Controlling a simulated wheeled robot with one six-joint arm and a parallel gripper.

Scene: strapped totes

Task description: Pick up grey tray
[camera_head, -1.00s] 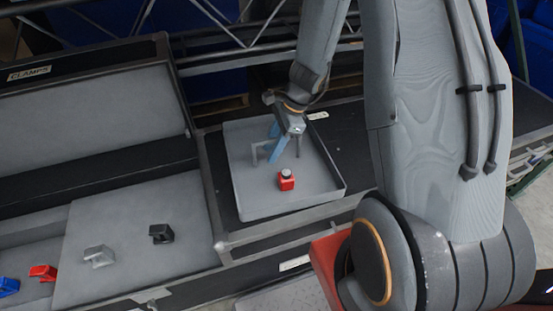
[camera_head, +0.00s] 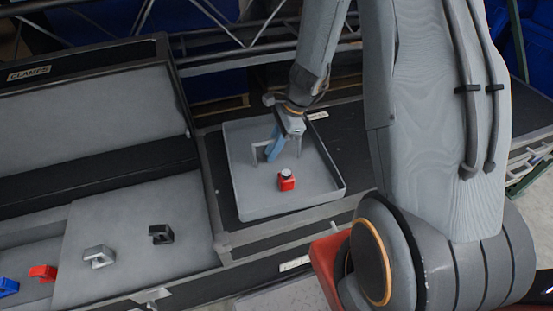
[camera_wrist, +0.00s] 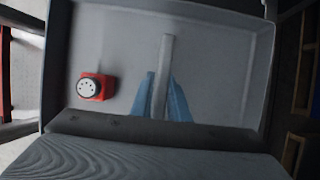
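The grey tray (camera_head: 240,190) is a shallow open tray with raised rims, resting level on a black case. A grey arched handle (camera_head: 257,154) rises from its middle. My gripper (camera_head: 274,148) is down over the tray with its blue fingers at the handle. In the wrist view, the fingers of my gripper (camera_wrist: 161,90) lie close on both sides of the handle bar (camera_wrist: 165,55) and look shut on it. The tray (camera_wrist: 220,60) fills most of that view. A red block with a round white top (camera_head: 286,181) stands in the tray, apart from the fingers.
To the left is an open case labelled CLAMPS (camera_head: 30,72), with black (camera_head: 161,234), grey (camera_head: 99,256), red (camera_head: 43,272) and blue (camera_head: 8,287) clamps in front. A metal truss (camera_head: 230,40) runs behind. The black case top (camera_head: 350,150) is bare right of the tray.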

